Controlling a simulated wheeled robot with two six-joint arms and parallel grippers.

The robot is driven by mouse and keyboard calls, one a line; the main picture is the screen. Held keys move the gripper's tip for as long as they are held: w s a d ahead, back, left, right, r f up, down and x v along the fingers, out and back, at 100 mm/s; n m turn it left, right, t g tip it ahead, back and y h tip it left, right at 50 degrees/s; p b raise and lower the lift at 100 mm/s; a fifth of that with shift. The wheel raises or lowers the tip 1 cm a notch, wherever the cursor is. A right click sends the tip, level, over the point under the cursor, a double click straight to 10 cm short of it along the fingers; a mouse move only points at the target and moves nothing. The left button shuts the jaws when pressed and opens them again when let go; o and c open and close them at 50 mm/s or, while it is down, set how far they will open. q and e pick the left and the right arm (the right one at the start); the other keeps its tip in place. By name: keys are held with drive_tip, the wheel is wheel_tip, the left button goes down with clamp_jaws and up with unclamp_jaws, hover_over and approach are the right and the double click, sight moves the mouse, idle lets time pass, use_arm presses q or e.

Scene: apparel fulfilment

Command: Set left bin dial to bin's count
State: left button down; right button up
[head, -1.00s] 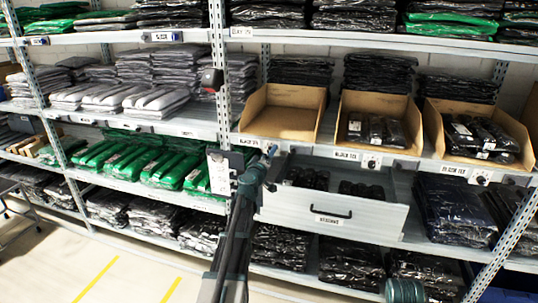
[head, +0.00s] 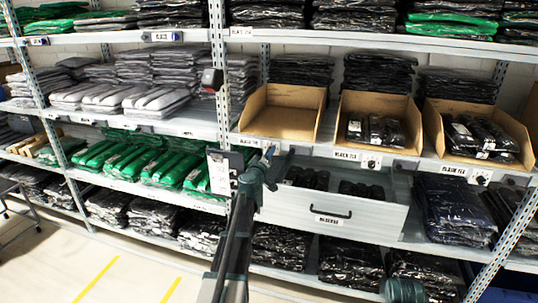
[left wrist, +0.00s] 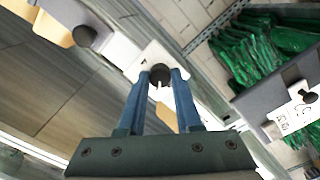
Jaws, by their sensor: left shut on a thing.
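The left cardboard bin (head: 285,118) stands on the middle shelf and looks empty inside. Its dial sits on the shelf edge below it, mostly hidden by my gripper in the head view. In the left wrist view the black dial knob (left wrist: 160,74) sits on a white plate (left wrist: 147,60). My left gripper (head: 269,153) is at this dial, and its blue fingers (left wrist: 161,80) are shut on the knob from both sides. The dial's setting cannot be read.
The middle bin (head: 346,106) and right bin (head: 436,120) hold dark packets, with dials (head: 371,162) and (head: 480,177) below. An open drawer (head: 350,220) juts out below my gripper. A shelf upright (head: 221,90) stands to the left.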

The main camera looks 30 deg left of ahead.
use_arm(q)
drive_tip(key=shift+n, duration=3.8)
drive_tip(key=c, duration=0.6)
unclamp_jaws()
